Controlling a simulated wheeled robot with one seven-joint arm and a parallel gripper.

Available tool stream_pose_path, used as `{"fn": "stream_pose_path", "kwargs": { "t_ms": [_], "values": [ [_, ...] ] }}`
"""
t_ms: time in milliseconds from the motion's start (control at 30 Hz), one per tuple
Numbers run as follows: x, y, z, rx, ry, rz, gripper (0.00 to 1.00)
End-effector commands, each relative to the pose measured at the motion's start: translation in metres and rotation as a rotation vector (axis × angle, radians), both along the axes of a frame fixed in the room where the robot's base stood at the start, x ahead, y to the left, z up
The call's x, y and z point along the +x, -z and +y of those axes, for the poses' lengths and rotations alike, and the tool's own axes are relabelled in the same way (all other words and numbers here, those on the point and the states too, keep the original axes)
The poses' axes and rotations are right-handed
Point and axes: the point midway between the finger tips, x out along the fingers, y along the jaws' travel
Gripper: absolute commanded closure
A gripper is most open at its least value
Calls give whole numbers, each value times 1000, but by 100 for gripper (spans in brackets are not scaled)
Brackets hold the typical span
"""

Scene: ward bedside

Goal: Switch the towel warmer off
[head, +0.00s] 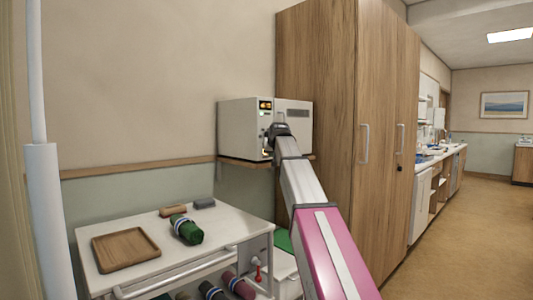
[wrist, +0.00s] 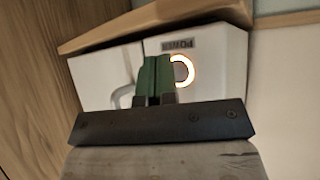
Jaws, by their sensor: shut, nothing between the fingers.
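The towel warmer (head: 237,128) is a white box on a wooden wall shelf (head: 240,162) beside the tall wardrobe. In the wrist view the warmer (wrist: 225,65) appears upside down, with a "POWER" label (wrist: 178,44) and a round button (wrist: 187,71) with a glowing white-orange ring. My gripper (head: 268,150) is at the warmer's front. Its green fingers (wrist: 157,75) are shut and empty, and they cover the ring's left side in the wrist view. I cannot tell whether they touch the button.
A curved handle (wrist: 122,95) is on the warmer's front, left of my fingers in the wrist view. A white cart (head: 240,226) with a wooden tray (head: 125,248) and rolled towels (head: 186,229) stands below left. The wardrobe (head: 330,120) is close on the right.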

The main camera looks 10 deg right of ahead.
Motion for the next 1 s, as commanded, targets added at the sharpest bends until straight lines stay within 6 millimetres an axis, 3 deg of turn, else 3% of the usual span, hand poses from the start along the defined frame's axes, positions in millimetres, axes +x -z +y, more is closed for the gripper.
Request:
{"fn": "stream_pose_path", "kwargs": {
  "t_ms": [1000],
  "values": [
    [8,0,6,0,0,0,100]
  ]
}}
